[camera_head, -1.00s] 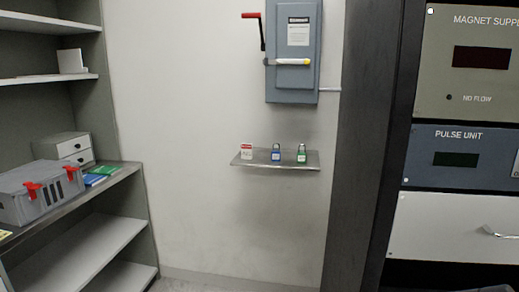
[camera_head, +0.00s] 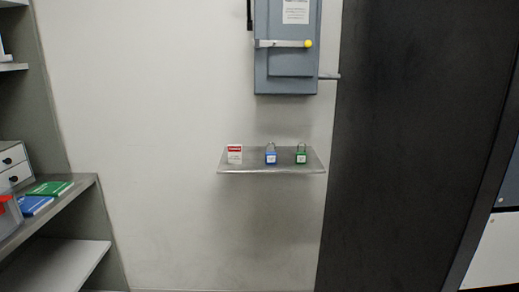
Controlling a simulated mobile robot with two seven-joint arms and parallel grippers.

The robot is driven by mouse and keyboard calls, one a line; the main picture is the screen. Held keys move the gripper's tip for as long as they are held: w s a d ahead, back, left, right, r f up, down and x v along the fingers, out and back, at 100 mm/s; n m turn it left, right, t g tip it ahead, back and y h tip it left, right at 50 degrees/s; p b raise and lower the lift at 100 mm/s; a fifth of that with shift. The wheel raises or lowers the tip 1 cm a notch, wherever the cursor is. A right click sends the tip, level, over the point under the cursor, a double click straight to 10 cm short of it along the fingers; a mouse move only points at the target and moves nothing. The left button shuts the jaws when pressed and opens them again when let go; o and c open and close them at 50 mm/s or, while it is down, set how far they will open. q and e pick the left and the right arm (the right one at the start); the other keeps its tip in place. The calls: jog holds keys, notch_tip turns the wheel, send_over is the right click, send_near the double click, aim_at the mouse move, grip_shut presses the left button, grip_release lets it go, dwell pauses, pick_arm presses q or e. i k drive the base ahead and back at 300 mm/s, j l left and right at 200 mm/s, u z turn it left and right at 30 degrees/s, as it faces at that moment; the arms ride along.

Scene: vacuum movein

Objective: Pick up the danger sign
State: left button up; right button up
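The danger sign (camera_head: 234,154) is a small white card with a red band across its top. It stands upright at the left end of a narrow grey wall shelf (camera_head: 240,169). A blue padlock (camera_head: 271,156) and a green padlock (camera_head: 301,156) stand to its right on the same shelf, apart from it. Neither of my grippers shows in the head view.
A grey switch box (camera_head: 286,72) with a yellow-tipped lever hangs on the wall above the shelf. Grey shelving (camera_head: 85,207) with books and a drawer box stands at left. A dark cabinet side (camera_head: 410,150) rises at right. The wall below the shelf is bare.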

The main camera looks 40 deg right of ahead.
aim_at(235, 151)
jog(key=i+z, duration=0.9)
